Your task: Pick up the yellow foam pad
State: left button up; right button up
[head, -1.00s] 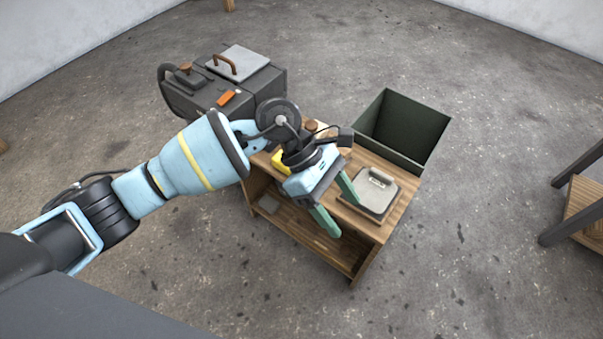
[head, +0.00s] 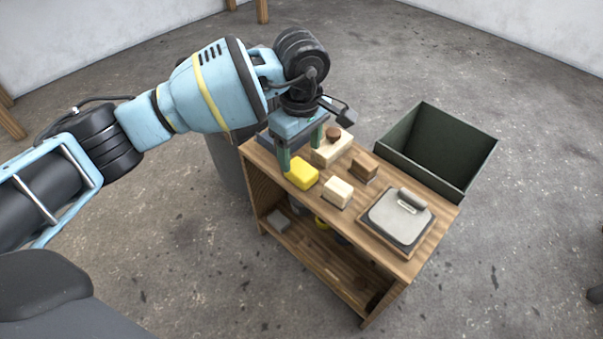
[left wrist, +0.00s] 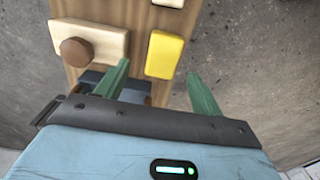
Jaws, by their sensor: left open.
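The yellow foam pad (head: 302,173) lies on top of the wooden bench, near its left edge in the head view. It also shows in the left wrist view (left wrist: 165,55), just beyond the fingertips and between their lines. My left gripper (head: 303,160) is open, with its two green fingers pointing down beside the pad, one at the pad's left and one behind it. In the left wrist view the open fingers (left wrist: 160,78) hold nothing. Whether the fingertips touch the bench cannot be told. My right gripper is not in view.
A cream block (head: 338,191), a brown block (head: 363,167) and a cream block with a brown knob (head: 330,150) sit close to the pad. A grey plate with a handle (head: 397,220) lies at the bench's right end. A dark green bin (head: 400,150) stands behind.

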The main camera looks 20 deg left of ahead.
aim_at(301, 169)
pick_arm(q)
jog(key=shift+s+d+f+b, duration=0.15)
jog(key=shift+f+b, duration=1.1)
jog(key=shift+f, duration=1.6)
jog(key=shift+r, duration=0.1)
jog(key=shift+c, duration=0.5)
jog(key=c, duration=0.9)
